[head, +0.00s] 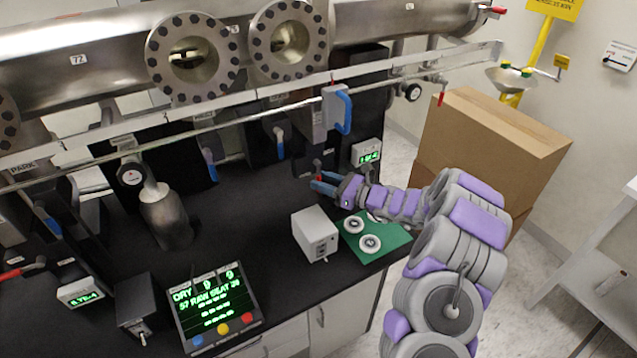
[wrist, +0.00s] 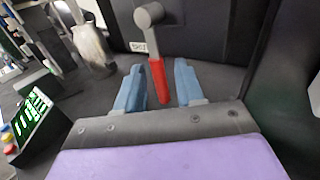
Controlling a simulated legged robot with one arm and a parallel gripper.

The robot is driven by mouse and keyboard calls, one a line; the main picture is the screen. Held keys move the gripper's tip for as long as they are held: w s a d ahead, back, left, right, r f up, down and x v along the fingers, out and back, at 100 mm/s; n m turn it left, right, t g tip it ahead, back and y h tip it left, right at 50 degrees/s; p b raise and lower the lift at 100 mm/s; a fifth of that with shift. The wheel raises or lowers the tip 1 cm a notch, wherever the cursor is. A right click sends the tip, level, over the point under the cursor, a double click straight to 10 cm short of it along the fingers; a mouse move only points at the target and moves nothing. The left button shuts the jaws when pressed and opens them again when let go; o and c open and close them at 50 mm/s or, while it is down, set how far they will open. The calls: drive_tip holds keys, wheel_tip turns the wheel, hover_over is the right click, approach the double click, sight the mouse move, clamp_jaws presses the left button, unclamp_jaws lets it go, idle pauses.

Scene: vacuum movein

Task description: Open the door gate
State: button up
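A lever with a red grip (wrist: 160,82) hangs from a grey round pivot (wrist: 149,15) in the wrist view, in front of a dark panel. My gripper (wrist: 159,66) is open, with one blue finger on each side of the red grip. In the head view my gripper (head: 322,186) is low over the black bench by the dark cabinet, and only a bit of red (head: 319,178) shows there. No part is clearly marked as the door gate.
A white box (head: 315,235) and a green board (head: 372,243) with round parts lie just in front of my gripper. A blue-handled valve (head: 344,110) hangs above. A display console (head: 213,305) stands at the front left. Cardboard boxes (head: 490,135) stand at the right.

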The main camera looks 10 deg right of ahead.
drive_tip(key=shift+x, duration=0.9)
clamp_jaws()
